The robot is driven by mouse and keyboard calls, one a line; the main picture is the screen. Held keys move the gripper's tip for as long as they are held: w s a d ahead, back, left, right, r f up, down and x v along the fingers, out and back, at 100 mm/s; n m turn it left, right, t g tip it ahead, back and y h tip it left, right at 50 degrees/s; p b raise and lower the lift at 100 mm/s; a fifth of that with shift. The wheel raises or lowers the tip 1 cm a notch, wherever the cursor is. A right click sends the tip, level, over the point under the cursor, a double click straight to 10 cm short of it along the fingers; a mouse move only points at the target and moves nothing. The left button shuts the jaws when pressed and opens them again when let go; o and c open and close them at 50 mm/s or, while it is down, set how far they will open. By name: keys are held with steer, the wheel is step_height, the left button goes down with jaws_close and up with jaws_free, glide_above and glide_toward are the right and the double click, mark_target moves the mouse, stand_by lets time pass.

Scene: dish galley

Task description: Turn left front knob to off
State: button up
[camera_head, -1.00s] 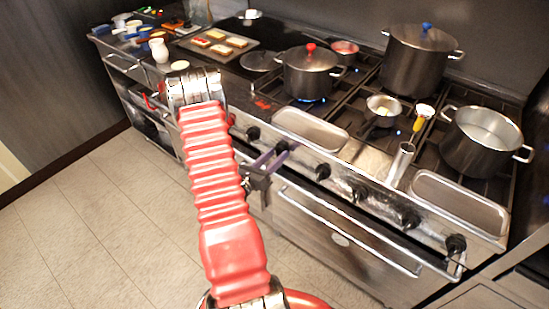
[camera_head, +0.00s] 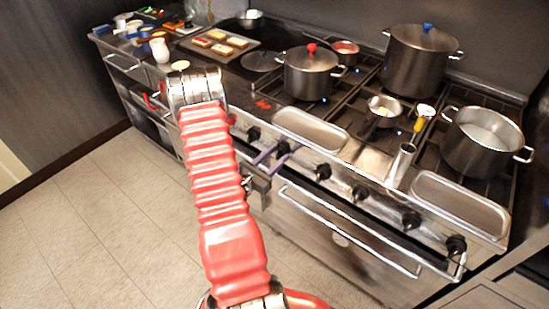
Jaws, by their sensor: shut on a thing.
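The stove's front panel (camera_head: 385,208) carries a row of black knobs. My gripper (camera_head: 273,155), with purple fingers, is at this panel and shut on one knob (camera_head: 283,148), which it partly hides. A free black knob (camera_head: 253,133) sits to its left and another (camera_head: 323,171) to its right. The pot with the red-knobbed lid (camera_head: 310,75) stands on the burner behind the gripped knob. Only small blue glints show beneath this pot. The gripped knob's pointer cannot be made out. My red arm hides part of the panel's left end.
A blue-knobbed pot (camera_head: 418,65), an open pot (camera_head: 488,140) and a small pan (camera_head: 383,110) stand on the grates. A long oven handle (camera_head: 345,235) juts out below the panel. The tiled floor (camera_head: 110,225) at left is clear.

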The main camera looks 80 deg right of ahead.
steer(key=o, duration=0.8)
steer(key=shift+w+d, duration=0.15)
steer(key=shift+d, duration=0.05)
steer(key=shift+c, duration=0.2)
steer(key=o, duration=0.3)
steer(key=shift+a, duration=0.1)
steer(key=shift+a, duration=0.1)
steer(key=shift+v, duration=6.8)
steer(key=shift+f, duration=0.1)
